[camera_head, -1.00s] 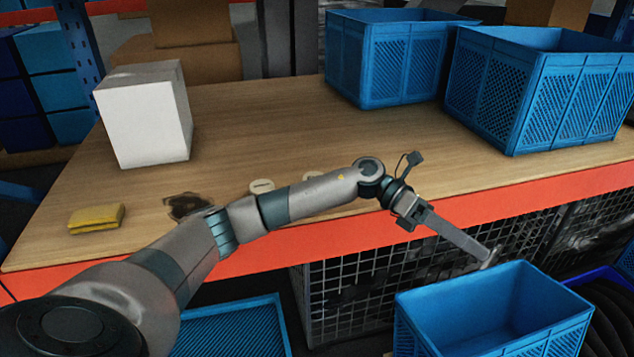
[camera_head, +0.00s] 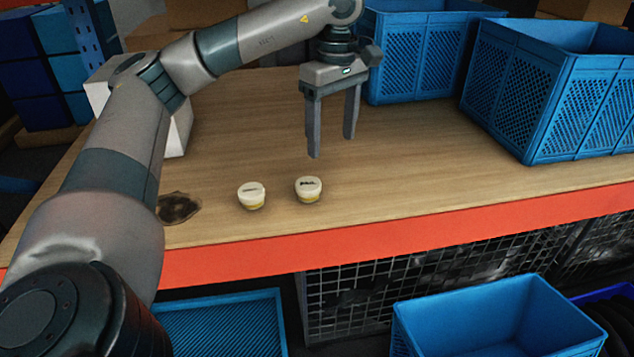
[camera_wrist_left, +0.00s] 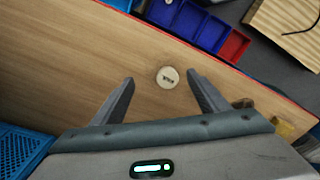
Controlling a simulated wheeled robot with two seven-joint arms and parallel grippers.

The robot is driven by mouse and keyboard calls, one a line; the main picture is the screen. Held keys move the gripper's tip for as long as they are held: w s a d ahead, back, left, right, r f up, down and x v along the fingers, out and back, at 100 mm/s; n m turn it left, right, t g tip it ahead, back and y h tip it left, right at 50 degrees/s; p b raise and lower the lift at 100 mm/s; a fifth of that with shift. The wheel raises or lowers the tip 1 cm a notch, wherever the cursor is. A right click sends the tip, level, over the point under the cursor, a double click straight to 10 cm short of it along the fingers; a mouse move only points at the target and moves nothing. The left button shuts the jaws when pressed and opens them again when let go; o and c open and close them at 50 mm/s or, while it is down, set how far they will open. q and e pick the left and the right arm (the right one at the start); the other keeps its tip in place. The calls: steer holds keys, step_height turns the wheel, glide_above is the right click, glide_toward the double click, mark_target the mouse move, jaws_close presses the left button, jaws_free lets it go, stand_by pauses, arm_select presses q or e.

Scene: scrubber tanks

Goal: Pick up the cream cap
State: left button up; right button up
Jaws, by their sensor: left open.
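Two small round tubs with cream caps stand on the wooden table near its front edge. The left cream cap (camera_head: 251,189) and the right cream cap (camera_head: 308,184) sit side by side, each above a yellowish base. My left gripper (camera_head: 331,147) is open and empty, pointing down above the table, a little behind and to the right of the right cap. In the wrist view one cream cap (camera_wrist_left: 168,77) shows between the tips of my open left gripper (camera_wrist_left: 160,77). I cannot tell which of the two it is. My right gripper is not in view.
Two blue crates (camera_head: 415,50) stand at the back right. A white box (camera_head: 178,130) is partly hidden behind my left arm. A dark stain (camera_head: 178,208) lies left of the caps. A blue crate (camera_head: 500,325) stands below the table edge.

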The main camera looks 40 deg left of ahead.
arm_select(q)
steer(key=a, duration=0.1)
steer(key=a+r, duration=0.1)
steer(key=a+r+y, duration=0.1)
steer(key=shift+s, duration=0.25)
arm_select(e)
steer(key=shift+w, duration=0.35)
